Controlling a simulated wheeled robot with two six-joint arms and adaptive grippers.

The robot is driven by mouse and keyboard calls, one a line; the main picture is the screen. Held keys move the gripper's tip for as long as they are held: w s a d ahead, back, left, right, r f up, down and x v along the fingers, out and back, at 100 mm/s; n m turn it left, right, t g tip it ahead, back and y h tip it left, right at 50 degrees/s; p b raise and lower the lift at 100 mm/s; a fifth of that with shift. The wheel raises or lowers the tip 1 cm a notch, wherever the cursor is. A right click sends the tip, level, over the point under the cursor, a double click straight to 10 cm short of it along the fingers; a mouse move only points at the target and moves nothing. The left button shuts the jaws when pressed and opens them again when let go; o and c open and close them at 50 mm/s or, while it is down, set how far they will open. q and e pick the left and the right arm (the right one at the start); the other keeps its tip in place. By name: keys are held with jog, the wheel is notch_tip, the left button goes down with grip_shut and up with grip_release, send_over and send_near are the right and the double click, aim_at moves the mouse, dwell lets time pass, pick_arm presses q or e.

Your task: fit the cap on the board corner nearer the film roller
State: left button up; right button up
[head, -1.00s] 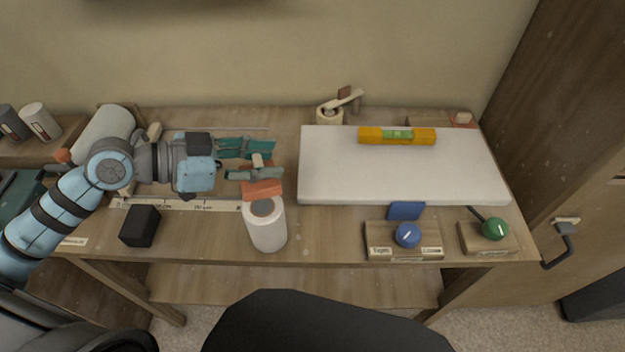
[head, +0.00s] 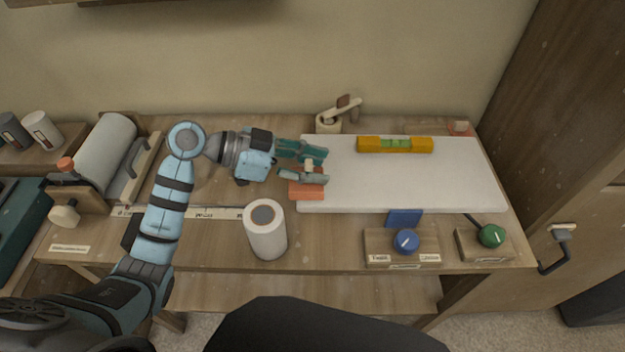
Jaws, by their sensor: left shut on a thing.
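My left gripper (head: 315,165) is shut on the knob of a coral cap (head: 308,192). The cap is at the left end of the white board (head: 420,180), by its front left corner, and overlaps that corner in the head view. I cannot tell whether the cap touches the board or hangs just above it. The film roller (head: 104,152), a big pale cylinder in a wooden frame, stands at the left of the bench. A similar coral piece (head: 460,129) shows behind the board's back right corner. My right gripper is not in view.
A white roll (head: 266,232) stands in front of my gripper. A yellow level (head: 395,145) lies on the board. A blue knob (head: 406,241) and a green knob (head: 491,236) sit on wooden blocks in front. A pale pot (head: 328,122) with a stick stands behind.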

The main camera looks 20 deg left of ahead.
pick_arm(q)
notch_tip(320, 180, down, 4)
jog(key=shift+r, duration=0.25)
jog(key=shift+f, duration=0.2)
jog(key=shift+f+b, duration=0.6)
jog(key=shift+b, duration=0.15)
jog(key=o, duration=1.1)
